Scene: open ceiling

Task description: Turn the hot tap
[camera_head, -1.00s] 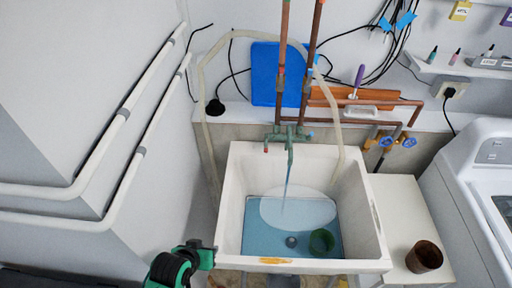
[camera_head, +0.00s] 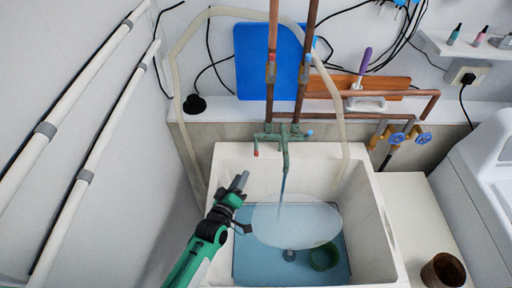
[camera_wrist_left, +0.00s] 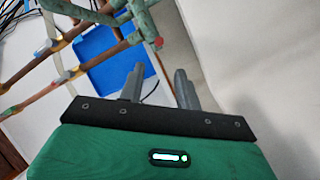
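The green tap (camera_head: 284,140) is on the wall pipes above the back of the sink. Its red-tipped hot handle (camera_head: 256,150) is on the left and its blue-tipped handle (camera_head: 309,133) is on the right. A thin stream of water runs from the spout. My left gripper (camera_head: 241,181) is over the sink's left rim, below and left of the red handle, and not touching it. In the left wrist view the fingers (camera_wrist_left: 159,82) are apart and empty, and the red tip (camera_wrist_left: 158,42) shows just beyond them. My right gripper is out of view.
The white sink (camera_head: 377,235) holds water, a pale round plate (camera_head: 297,225) and a green cup (camera_head: 324,257). Copper pipes (camera_head: 304,70) rise above the tap, and a pale hose (camera_head: 180,100) loops around it. A brown pot (camera_head: 443,270) stands at right.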

